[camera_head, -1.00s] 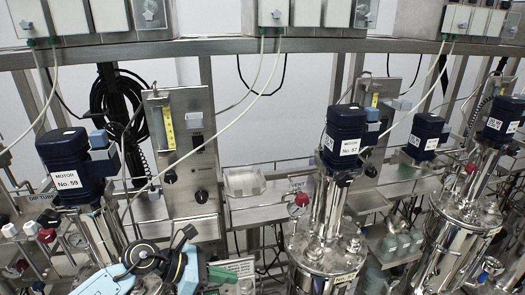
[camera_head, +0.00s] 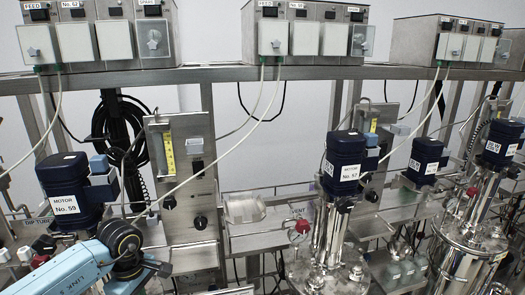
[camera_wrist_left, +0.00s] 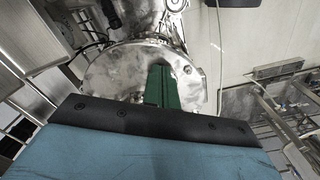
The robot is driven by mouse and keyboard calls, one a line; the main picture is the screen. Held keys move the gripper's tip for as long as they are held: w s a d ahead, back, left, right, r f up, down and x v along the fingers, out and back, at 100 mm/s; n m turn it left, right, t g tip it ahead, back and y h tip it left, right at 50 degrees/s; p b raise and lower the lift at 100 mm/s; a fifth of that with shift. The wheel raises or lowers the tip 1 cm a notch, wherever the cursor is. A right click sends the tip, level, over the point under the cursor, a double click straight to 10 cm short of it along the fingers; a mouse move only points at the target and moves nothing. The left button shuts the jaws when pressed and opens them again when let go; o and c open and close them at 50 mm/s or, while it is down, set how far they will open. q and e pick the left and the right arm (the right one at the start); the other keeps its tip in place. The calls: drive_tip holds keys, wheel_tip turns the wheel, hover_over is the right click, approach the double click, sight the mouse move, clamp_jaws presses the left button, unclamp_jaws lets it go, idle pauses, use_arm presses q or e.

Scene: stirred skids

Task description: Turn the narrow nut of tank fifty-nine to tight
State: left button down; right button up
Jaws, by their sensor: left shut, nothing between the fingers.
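The dark blue motor labelled No. 59 (camera_head: 65,185) stands at the left of the head view. My blue left arm covers most of what is below it. My left gripper (camera_wrist_left: 160,72) shows in the left wrist view as green fingers, shut and empty. The fingers are over or in front of a round steel lid (camera_wrist_left: 112,70) with bolts at its rim. I cannot tell whether they touch it. I cannot make out the narrow nut in either view. My right gripper is not in view.
A panel with a yellow gauge (camera_head: 168,153) and black knobs stands right of motor No. 59. Motor No. 57 (camera_head: 342,160) tops a steel tank further right. White cables hang from control boxes (camera_head: 100,38). Steel pipes (camera_wrist_left: 285,120) run at the wrist view's right.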

use_arm(q)
drive_tip(key=shift+f+b, duration=1.15)
drive_tip(key=shift+f, duration=0.45)
